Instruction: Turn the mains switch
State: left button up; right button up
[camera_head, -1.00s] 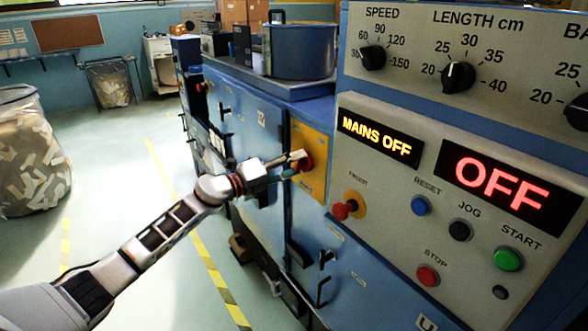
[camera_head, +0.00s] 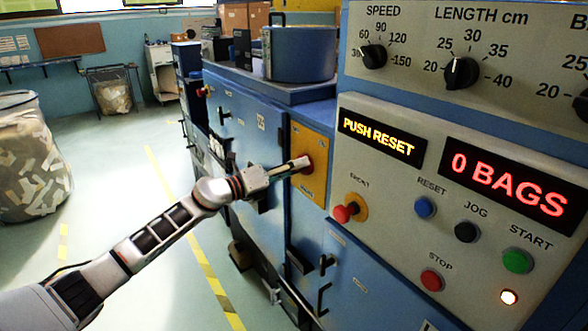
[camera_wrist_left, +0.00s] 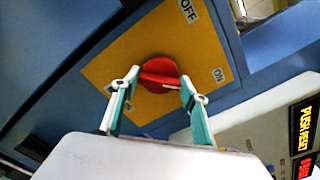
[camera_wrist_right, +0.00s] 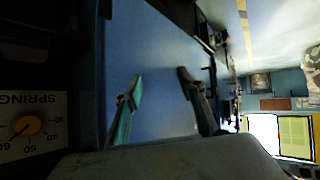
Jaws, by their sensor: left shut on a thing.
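My left gripper (camera_wrist_left: 160,88) is shut on this bar, one finger at each end. In the head view the left gripper (camera_head: 301,164) reaches the yellow plate (camera_head: 312,188) and partly covers the knob. The display reads PUSH RESET (camera_head: 380,138). My right gripper (camera_wrist_right: 160,82) is open and empty in the right wrist view.
The control panel (camera_head: 390,190) carries a second display (camera_head: 510,185) reading 0 BAGS, a blue reset button (camera_head: 425,207), a red stop button (camera_head: 432,280) and a lit lamp (camera_head: 509,297). A red front button (camera_head: 341,213) sticks out near my left arm.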

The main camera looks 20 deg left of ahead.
pick_arm(q)
jog(key=shift+f, duration=0.1)
jog(key=o, duration=1.1)
jog(key=shift+a, duration=0.1)
jog(key=v, duration=1.2)
